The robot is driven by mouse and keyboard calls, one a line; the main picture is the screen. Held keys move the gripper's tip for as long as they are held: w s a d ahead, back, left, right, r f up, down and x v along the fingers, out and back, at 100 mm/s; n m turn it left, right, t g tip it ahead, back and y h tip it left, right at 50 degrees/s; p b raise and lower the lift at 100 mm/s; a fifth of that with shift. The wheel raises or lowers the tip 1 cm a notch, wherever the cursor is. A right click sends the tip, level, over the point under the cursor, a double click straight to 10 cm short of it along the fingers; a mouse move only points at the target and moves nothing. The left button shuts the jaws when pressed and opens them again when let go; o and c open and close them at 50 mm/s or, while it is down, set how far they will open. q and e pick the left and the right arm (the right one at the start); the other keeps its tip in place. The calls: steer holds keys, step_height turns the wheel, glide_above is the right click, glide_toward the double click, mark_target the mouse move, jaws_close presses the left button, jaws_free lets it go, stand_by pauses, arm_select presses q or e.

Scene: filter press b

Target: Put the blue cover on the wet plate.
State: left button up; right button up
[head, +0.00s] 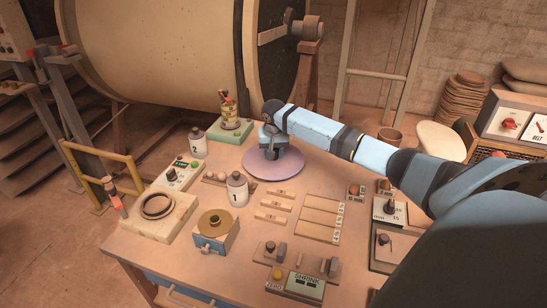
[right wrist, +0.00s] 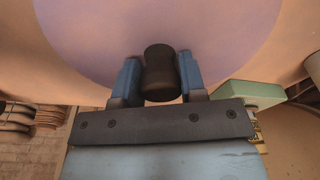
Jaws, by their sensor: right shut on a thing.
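A round lavender-blue disc (head: 283,172), which looks like the blue cover, is at the back middle of the bench. It also shows in the right wrist view (right wrist: 85,22). My right gripper (head: 272,149) is above it, shut on a dark round knob (right wrist: 160,75) in front of the disc's middle. The gripper hides the knob in the head view. I cannot tell whether the disc rests on the bench or is slightly raised. I cannot make out the wet plate; anything under the disc is hidden. My left gripper is not in view.
A green-based stand (head: 231,131) is just behind and left of the disc. Bottle 1 (head: 237,190) and bottle 2 (head: 198,144) stand to its left. Small wooden pieces (head: 271,217) and a slotted board (head: 320,220) lie in front. A large drum (head: 160,50) rises behind the bench.

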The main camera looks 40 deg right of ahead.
step_height(320, 180, down, 3)
steer(key=shift+f, duration=0.1)
steer(key=o, duration=1)
steer(key=shift+f, duration=0.1)
